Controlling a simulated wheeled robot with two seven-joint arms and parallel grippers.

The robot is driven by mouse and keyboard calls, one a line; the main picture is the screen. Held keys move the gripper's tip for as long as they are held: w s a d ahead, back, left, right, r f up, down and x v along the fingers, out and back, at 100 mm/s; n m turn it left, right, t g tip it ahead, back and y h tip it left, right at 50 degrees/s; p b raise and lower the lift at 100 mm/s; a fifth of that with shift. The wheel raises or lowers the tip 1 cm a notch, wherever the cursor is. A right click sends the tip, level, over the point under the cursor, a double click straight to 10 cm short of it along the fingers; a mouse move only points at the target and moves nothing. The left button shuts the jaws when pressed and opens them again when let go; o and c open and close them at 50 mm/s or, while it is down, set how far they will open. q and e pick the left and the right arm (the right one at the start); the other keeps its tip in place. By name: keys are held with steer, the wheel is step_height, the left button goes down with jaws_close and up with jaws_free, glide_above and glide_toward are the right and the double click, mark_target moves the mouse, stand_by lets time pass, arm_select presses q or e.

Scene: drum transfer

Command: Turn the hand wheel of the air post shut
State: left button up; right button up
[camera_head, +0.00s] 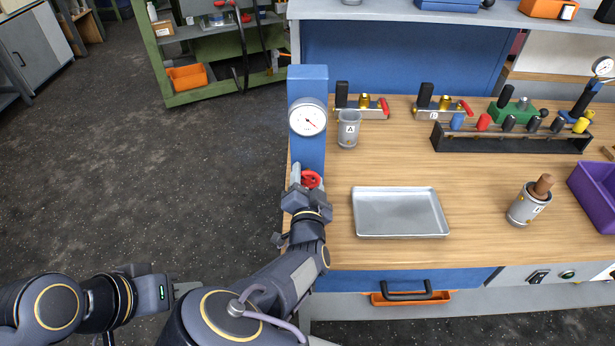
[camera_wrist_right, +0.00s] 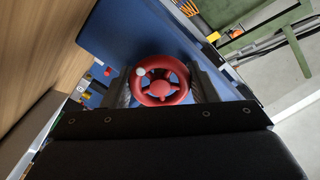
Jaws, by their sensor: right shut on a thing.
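The blue air post (camera_head: 308,78) stands at the left edge of the wooden bench and carries a round white gauge (camera_head: 307,117) with a red needle. Its red hand wheel (camera_head: 311,179) is low on the post, partly hidden by my right gripper (camera_head: 308,187). In the right wrist view the red wheel (camera_wrist_right: 161,98) sits between the two dark fingers of my right gripper (camera_wrist_right: 163,82), which is shut on its rim. My left gripper (camera_head: 183,289) hangs at the lower left, away from the bench; its fingers are too unclear to read.
A metal tray (camera_head: 400,231) lies right of my right gripper. A grey cup (camera_head: 348,131) stands near the post, with brass valve fittings (camera_head: 364,112) behind it. A cup (camera_head: 522,210) holding a brown rod and a purple bin (camera_head: 597,200) stand further right.

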steer(key=m+p, duration=0.3)
steer(key=shift+r, duration=0.15)
steer(key=shift+m+p, duration=0.45)
steer(key=shift+m, duration=0.55)
steer(key=m+p, duration=0.1)
steer(key=m, duration=0.1)
steer(key=shift+m, duration=1.2)
steer(key=m, duration=0.2)
steer(key=shift+f+m, duration=0.25)
steer(key=shift+m, duration=0.15)
steer(key=m+b, duration=0.1)
steer(key=m, duration=0.1)
steer(key=shift+m, duration=0.4)
steer(key=m+b, duration=0.1)
steer(key=m, duration=0.1)
steer(key=shift+f+m, duration=0.1)
steer(key=shift+m, duration=0.2)
steer(key=m+b, duration=0.3)
steer(key=m, duration=0.1)
steer(key=shift+f+m+b, duration=0.1)
steer(key=shift+m+b, duration=0.2)
steer(key=m+b, duration=1.1)
steer(key=b, duration=0.5)
steer(key=shift+m, duration=0.3)
steer(key=shift+m+b, duration=0.7)
steer(key=shift+b, duration=0.4)
steer(key=shift+r, duration=0.2)
